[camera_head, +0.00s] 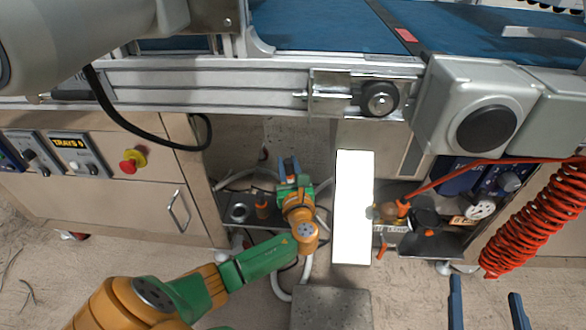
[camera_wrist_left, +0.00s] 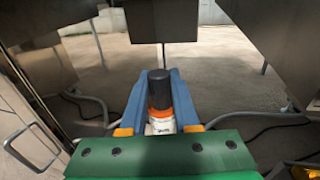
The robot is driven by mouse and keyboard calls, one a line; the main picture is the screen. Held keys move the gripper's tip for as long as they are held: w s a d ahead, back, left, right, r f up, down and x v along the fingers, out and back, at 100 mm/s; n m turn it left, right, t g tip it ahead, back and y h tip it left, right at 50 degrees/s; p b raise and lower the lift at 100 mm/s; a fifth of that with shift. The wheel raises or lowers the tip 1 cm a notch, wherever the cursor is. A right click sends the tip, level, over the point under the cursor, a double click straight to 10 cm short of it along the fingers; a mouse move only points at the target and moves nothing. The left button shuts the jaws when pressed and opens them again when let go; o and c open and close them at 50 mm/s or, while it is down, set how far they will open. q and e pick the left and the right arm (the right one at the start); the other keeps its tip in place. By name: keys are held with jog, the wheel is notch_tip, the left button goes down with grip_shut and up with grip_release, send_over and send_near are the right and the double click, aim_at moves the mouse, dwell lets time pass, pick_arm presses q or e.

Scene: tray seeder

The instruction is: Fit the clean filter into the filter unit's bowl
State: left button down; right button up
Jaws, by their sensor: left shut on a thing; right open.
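My left gripper (camera_head: 289,168) reaches down in front of the open bay under the conveyor. In the left wrist view, its blue fingers (camera_wrist_left: 160,100) are shut on a small upright cylinder (camera_wrist_left: 159,90) with a dark top, an orange-brown middle and a white labelled lower part. I cannot tell whether this is the clean filter. My right gripper (camera_head: 485,313) is open and empty at the bottom right.
A low shelf carries a metal ring (camera_head: 239,212) and a small brown cylinder (camera_head: 262,206) at left. A bright white panel (camera_head: 352,205) stands right of my left gripper. Beyond it are orange-ended parts (camera_head: 403,208) and a red coiled hose (camera_head: 533,222). A grey block (camera_head: 331,308) is in front.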

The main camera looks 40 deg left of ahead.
pick_arm(q)
jog(key=shift+w, duration=0.25)
jog(key=shift+s, duration=0.15)
notch_tip(320, 180, down, 10)
jog(key=b, duration=0.7)
jog(key=shift+r, duration=0.25)
jog(key=shift+r, duration=0.1)
dwell(0.4)
jog(key=c, duration=0.9)
grip_release()
jog(key=shift+o, duration=0.3)
jog(key=o, duration=0.5)
